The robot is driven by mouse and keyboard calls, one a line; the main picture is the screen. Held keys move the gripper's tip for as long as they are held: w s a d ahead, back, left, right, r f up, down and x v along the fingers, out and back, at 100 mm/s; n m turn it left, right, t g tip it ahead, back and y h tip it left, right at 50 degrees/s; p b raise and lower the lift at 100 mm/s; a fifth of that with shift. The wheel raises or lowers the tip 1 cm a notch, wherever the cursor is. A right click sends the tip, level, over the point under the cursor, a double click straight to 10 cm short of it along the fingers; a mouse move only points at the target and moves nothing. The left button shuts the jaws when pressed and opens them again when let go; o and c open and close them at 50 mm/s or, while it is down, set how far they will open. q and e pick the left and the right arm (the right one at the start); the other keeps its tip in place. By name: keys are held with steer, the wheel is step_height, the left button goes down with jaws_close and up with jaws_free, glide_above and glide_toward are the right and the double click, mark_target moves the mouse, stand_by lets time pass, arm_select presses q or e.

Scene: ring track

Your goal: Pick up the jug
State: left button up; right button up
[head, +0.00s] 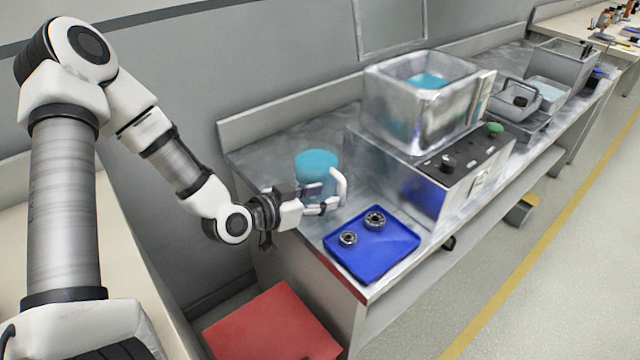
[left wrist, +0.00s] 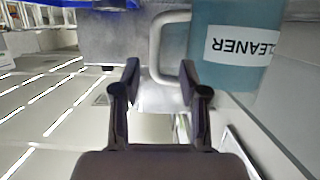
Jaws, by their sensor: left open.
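The jug is a teal-blue container (head: 316,164) with a pale handle, standing on the metal bench near its left end. In the left wrist view the jug (left wrist: 238,32) appears upside down, with a white label reading "CLEANER". My left gripper (head: 325,199) is open at the near side of the jug. In the left wrist view its two dark fingertips (left wrist: 160,82) are spread apart, and the white handle (left wrist: 156,48) shows between and beyond them. I cannot tell whether either finger touches the handle. My right gripper is in neither view.
A blue tray (head: 398,250) with two metal rings lies right of the jug at the bench's front edge. A metal tank (head: 395,110) on a control box stands behind. A red surface (head: 272,328) lies below the bench. Grey bins (head: 563,62) stand farther right.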

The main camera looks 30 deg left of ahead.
mark_target(342, 204)
arm_select(q)
steer(key=shift+w+d+f, duration=0.1)
steer(key=shift+w+d, duration=0.45)
steer(key=b+x, duration=0.1)
steer(key=x, duration=0.4)
steer(key=shift+f, duration=0.1)
steer(key=shift+s+a, duration=0.1)
steer(key=shift+s, duration=0.05)
steer(key=c, duration=0.3)
jaws_close()
